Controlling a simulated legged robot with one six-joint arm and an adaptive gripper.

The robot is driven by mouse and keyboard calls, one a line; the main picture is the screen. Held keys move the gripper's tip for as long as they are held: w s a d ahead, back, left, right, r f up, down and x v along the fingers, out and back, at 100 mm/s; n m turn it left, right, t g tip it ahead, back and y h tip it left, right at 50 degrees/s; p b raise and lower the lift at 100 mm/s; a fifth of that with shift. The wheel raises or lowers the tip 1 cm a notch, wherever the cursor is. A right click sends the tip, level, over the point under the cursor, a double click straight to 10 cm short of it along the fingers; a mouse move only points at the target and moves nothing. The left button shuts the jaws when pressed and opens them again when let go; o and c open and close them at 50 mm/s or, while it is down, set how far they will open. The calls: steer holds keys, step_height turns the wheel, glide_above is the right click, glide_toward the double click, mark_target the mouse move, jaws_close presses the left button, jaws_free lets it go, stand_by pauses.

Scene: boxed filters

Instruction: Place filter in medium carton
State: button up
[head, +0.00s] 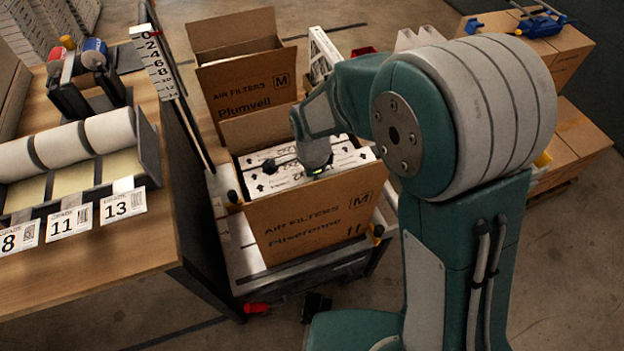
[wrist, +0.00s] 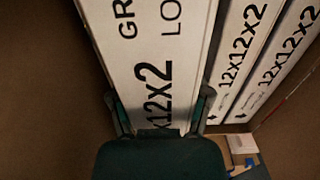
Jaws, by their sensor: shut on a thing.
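The front carton (head: 310,222), brown and marked AIR FILTERS, M, stands open on a cart with white-edged filters (head: 345,160) upright inside it. My gripper (head: 314,172) is down at the opening of this carton. In the wrist view my gripper (wrist: 162,108) has one finger on each side of a white filter (wrist: 155,55) printed 12x12x2 and is shut on it. Two more filters (wrist: 245,60) stand to the right of the held one, with a narrow gap between. Brown cardboard shows at the left. The held filter's lower part is hidden.
A second open M carton (head: 245,95), marked Plumvell, stands behind the front one. A wooden bench (head: 140,235) with label rolls and number cards is at the left. A vertical ruler (head: 157,65) rises beside the cartons. Stacked boxes (head: 575,140) stand at the right.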

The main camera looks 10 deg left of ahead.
steer(key=shift+f, duration=1)
steer(key=o, duration=1.4)
steer(key=shift+c, duration=0.2)
step_height(320, 180, up, 13)
steer(key=shift+r, duration=0.15)
